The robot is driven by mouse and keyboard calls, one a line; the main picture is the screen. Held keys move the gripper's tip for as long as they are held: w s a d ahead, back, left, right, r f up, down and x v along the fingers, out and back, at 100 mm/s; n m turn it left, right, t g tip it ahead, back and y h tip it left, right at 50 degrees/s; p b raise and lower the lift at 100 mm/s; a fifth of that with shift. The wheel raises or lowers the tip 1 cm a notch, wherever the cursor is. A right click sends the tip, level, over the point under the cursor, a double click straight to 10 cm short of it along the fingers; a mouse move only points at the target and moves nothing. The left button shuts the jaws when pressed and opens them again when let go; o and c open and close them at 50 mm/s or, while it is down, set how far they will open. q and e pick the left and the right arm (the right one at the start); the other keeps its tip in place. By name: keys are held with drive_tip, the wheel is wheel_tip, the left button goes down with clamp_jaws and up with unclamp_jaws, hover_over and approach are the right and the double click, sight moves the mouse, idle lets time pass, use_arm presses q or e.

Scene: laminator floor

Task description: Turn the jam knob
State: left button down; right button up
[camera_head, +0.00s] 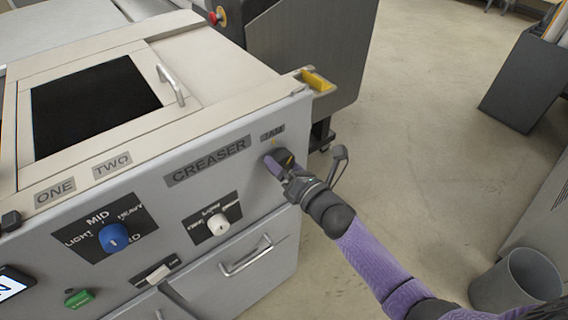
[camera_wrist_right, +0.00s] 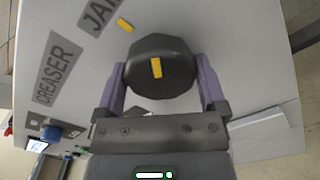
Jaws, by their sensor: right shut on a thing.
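The jam knob (camera_wrist_right: 160,84) is black and round with a yellow mark on its face, under the JAM label (camera_wrist_right: 98,16) in the right wrist view. In the head view the JAM label (camera_head: 272,134) is at the right end of the machine's front panel, with the knob (camera_head: 285,158) just below it, partly covered by my gripper. My right gripper (camera_wrist_right: 161,86) has its two purple fingers on opposite sides of the knob and is shut on it. Another yellow mark (camera_wrist_right: 125,25) sits on the panel beside the knob. My left gripper is not in view.
The panel also carries a blue knob (camera_head: 113,237), a white knob (camera_head: 218,224), a green button (camera_head: 79,298) and a drawer handle (camera_head: 246,257). A grey bin (camera_head: 517,282) stands at the lower right. Open floor (camera_head: 430,150) lies right of the machine.

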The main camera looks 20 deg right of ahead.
drive_tip(key=m, duration=0.5)
drive_tip(key=shift+m, duration=0.3)
drive_tip(key=m+p, duration=0.1)
drive_tip(key=m, duration=0.4)
drive_tip(key=m+p, duration=0.1)
drive_tip(key=m, duration=0.4)
drive_tip(key=shift+m, duration=0.4)
drive_tip(key=m, duration=0.5)
drive_tip(key=shift+m, duration=0.3)
drive_tip(key=m, duration=0.4)
drive_tip(key=shift+p, duration=0.35)
drive_tip(key=m, duration=0.5)
drive_tip(key=shift+f, duration=0.1)
drive_tip(key=m+b, duration=0.1)
drive_tip(key=m, duration=0.3)
drive_tip(key=shift+m+b, duration=0.4)
drive_tip(key=shift+m, duration=2.1)
